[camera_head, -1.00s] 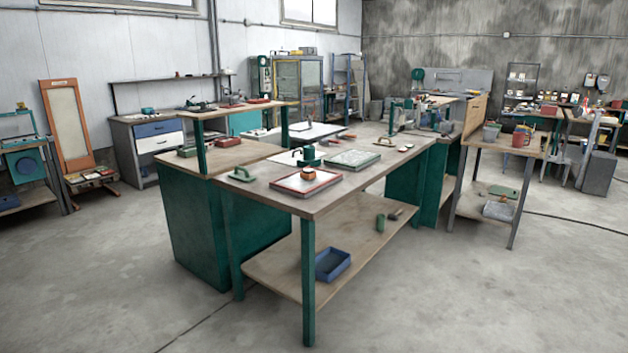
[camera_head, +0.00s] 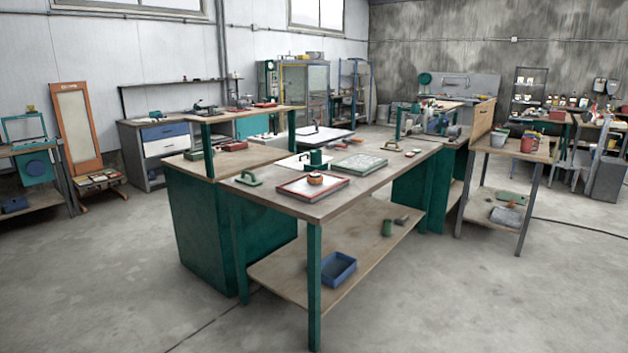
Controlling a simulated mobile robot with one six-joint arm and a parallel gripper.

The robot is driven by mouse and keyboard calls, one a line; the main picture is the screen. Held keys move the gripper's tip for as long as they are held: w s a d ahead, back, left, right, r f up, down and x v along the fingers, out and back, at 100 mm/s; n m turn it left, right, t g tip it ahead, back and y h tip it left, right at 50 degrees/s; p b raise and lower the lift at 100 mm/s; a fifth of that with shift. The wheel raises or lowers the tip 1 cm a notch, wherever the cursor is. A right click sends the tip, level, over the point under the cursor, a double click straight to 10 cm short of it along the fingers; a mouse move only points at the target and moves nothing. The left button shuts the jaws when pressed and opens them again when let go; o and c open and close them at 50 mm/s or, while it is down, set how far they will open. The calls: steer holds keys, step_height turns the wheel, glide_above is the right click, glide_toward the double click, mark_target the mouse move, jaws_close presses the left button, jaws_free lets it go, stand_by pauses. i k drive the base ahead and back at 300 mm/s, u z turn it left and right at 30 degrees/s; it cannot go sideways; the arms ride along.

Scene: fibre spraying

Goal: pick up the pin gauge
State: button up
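I cannot pick out a pin gauge for certain in the head view; the small items on the benches are too small to tell. The nearest workbench (camera_head: 330,205) has a wooden top and green legs. On it are a red-framed tray (camera_head: 290,188) with a small round orange-brown item (camera_head: 315,179), a green-framed plate (camera_head: 360,162), a green handled tool (camera_head: 248,179) and a dark green cylinder-like device (camera_head: 316,159). Several small pieces lie farther back on the top. My gripper is not in view.
A blue bin (camera_head: 338,269) sits on the bench's lower shelf. A side table (camera_head: 515,150) with pots stands at the right. An orange-framed panel (camera_head: 77,125) leans at the left wall. The concrete floor (camera_head: 440,300) in front is clear.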

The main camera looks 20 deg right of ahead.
mark_target(315, 182)
steer(key=u, duration=0.3)
steer(key=i, duration=1.6)
steer(key=z, duration=0.3)
